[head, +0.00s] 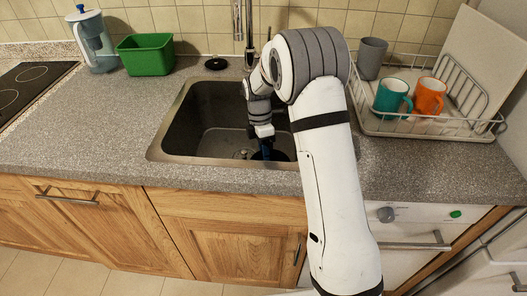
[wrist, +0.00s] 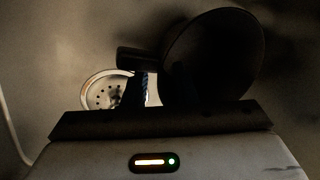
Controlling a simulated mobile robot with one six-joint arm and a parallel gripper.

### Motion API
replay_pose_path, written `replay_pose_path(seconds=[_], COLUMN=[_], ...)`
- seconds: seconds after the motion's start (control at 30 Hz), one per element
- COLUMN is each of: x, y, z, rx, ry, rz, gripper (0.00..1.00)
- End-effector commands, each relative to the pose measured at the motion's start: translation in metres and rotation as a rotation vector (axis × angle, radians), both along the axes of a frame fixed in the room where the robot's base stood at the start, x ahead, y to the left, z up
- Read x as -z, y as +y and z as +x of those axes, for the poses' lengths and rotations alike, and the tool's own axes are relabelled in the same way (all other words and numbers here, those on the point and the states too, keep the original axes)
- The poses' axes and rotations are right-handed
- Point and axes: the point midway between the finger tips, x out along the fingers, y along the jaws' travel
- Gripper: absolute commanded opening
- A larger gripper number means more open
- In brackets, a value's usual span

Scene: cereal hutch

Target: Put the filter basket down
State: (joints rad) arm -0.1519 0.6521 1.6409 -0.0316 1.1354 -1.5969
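My gripper (head: 264,143) reaches down into the sink (head: 186,127), near its front wall. The filter basket (head: 280,155) is a dark round thing low in the sink, partly hidden by my gripper and arm. In the wrist view the basket (wrist: 212,58) shows as a wide black round shape, with a short dark handle (wrist: 132,57) pointing left. My dark fingers (wrist: 152,92) overlap the handle side of the basket in this view. The picture is too dark to tell whether they grip it or whether the basket rests on the sink floor.
The sink drain strainer (wrist: 103,92) lies left of my fingers. A dish rack (head: 440,127) with a teal mug (head: 388,97), an orange mug (head: 428,96) and a grey cup (head: 371,58) stands right. A green tub (head: 146,55) and a water pitcher (head: 95,43) stand back left.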

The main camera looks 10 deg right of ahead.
Motion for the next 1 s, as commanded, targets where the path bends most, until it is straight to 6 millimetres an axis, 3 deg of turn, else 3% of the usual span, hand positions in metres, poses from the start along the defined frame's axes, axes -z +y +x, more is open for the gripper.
replay_pose_path(seconds=[0.5, 1.0], x=[-0.067, -0.074], y=[0.005, 0.005], z=[0.019, 0.021], rx=[0.0, 0.001], ry=[-0.003, 0.0], rz=[0.001, 0.0], gripper=[0.25, 0.25])
